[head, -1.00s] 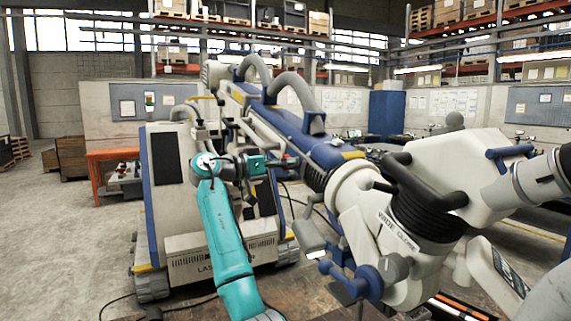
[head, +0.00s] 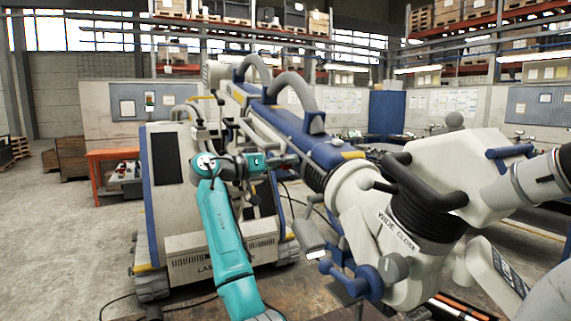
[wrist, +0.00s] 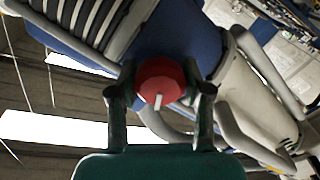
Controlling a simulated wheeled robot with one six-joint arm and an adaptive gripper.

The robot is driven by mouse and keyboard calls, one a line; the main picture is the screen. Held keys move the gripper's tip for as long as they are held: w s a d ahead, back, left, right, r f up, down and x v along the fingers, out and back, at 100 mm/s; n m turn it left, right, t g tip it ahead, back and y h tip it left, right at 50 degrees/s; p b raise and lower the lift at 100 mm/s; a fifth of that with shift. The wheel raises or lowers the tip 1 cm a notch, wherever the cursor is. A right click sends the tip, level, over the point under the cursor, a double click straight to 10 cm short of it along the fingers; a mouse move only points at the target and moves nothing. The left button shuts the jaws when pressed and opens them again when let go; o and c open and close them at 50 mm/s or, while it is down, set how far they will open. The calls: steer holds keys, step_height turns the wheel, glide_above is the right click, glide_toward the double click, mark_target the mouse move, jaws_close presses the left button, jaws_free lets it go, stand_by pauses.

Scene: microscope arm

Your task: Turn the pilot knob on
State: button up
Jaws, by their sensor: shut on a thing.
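The pilot knob (wrist: 161,82) is round and red, with a short white pointer mark on its near face, seen in the wrist view. The mark points down and slightly left in that view. My gripper (wrist: 160,76) is shut on the knob, one dark finger on each side of it. In the head view my gripper (head: 286,161) is at the side of the microscope's long blue arm (head: 313,143). The knob itself cannot be made out there, being too small or hidden by the gripper.
The big white microscope head (head: 455,170) with black bellows and blue handles fills the right side. The wheeled base cabinet (head: 170,220) stands behind my arm. An orange table (head: 108,155) is at the left, with open floor around it.

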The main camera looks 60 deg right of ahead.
steer(key=n, duration=1.1)
steer(key=shift+n, duration=1.9)
steer(key=o, duration=1.2)
steer(key=shift+c, duration=0.2)
steer(key=v, duration=1.2)
